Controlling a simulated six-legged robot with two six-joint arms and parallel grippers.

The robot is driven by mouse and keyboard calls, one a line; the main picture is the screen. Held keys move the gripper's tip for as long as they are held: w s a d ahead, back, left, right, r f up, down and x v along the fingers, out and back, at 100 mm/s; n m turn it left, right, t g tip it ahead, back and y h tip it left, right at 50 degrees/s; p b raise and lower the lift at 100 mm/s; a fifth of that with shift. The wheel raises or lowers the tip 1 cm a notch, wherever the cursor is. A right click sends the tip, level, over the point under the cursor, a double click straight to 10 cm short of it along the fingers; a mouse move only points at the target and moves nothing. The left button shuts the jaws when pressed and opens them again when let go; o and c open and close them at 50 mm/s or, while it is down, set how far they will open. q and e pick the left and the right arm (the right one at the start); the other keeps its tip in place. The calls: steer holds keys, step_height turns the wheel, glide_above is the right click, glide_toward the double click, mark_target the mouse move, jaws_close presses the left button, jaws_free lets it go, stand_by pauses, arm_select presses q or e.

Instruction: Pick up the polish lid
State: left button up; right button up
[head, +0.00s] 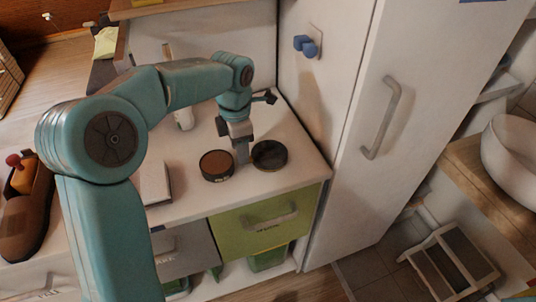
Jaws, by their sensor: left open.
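A shallow round tin (217,165) with a dark rim and brown contents sits on the white countertop. The polish lid (270,156), a dark round shallow piece, lies just right of it on the same top. My left gripper (242,155) comes down from above between the tin and the lid, at the lid's left edge. It is open and holds nothing; I cannot tell whether a finger touches the lid. My right gripper is out of view.
A small pale box (155,183) lies left of the tin. A white cabinet wall (310,100) with a blue knob (306,46) rises behind the lid. A green drawer (262,225) is below the countertop. A brown shoe (26,208) stands at far left.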

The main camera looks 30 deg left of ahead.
arm_select(q)
steer(key=f, duration=0.2)
steer(key=shift+s+a+f, duration=0.1)
steer(key=shift+s+f, duration=0.1)
steer(key=shift+f, duration=0.15)
steer(key=shift+w+f, duration=0.15)
steer(key=shift+f, duration=0.25)
jaws_close()
steer(key=shift+r, duration=0.1)
